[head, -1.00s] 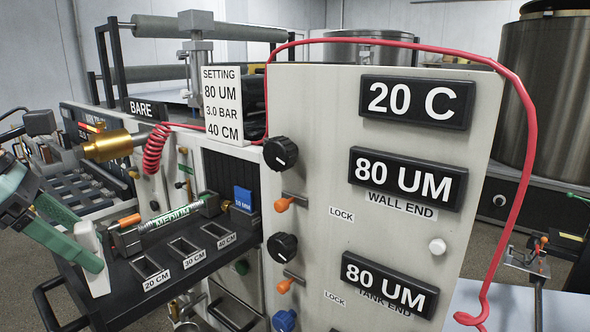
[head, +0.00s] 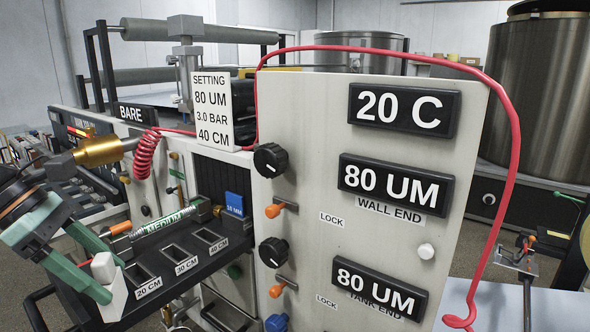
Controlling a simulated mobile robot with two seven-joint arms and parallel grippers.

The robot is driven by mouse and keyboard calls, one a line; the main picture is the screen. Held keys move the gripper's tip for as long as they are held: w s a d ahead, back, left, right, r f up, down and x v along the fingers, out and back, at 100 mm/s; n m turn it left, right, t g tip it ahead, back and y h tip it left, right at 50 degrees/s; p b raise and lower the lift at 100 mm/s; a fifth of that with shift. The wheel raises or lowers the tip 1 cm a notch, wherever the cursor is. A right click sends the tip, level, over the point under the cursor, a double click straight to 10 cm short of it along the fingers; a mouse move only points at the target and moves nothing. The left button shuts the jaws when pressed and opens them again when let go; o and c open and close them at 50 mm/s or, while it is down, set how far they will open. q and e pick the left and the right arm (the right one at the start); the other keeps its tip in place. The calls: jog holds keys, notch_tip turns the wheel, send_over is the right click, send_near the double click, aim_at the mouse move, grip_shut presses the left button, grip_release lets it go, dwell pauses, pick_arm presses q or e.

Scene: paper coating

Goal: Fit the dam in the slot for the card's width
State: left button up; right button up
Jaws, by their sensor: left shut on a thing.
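My left gripper (head: 102,268) comes in from the left, its green fingers shut on a white block, the dam (head: 112,285). The fingers partly cover the dam, and it looks tilted. It is at the left end of the black shelf, beside the 20 CM slot (head: 139,274). I cannot tell whether it touches the shelf. The 30 CM slot (head: 175,254) and the 40 CM slot (head: 208,236) lie further right, both empty. The white setting card (head: 211,112) reads 80 UM, 3.0 BAR, 40 CM. My right gripper is not in view.
A rod marked MEDIUM (head: 168,229) lies along the shelf behind the slots. A blue 35 MM block (head: 235,204) stands at the shelf's far right. The grey panel (head: 310,180) with knobs and orange levers rises right of the shelf. A red hose (head: 512,130) loops over it.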

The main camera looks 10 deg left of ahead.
pick_arm(q)
jog(key=w+d+f+m+g+y+p, duration=0.1)
jog(key=d+f+m+g, duration=0.4)
jog(key=m, duration=0.7)
jog(key=w+d+f+m+g+y+p, duration=0.1)
jog(key=d+f+m+g+y+p, duration=0.3)
jog(key=d+f+m, duration=0.5)
jog(key=d+m+y, duration=0.1)
jog(key=d+m, duration=0.1)
jog(key=m, duration=0.1)
jog(key=shift+w+f+g, duration=0.15)
jog(key=shift+g, duration=0.25)
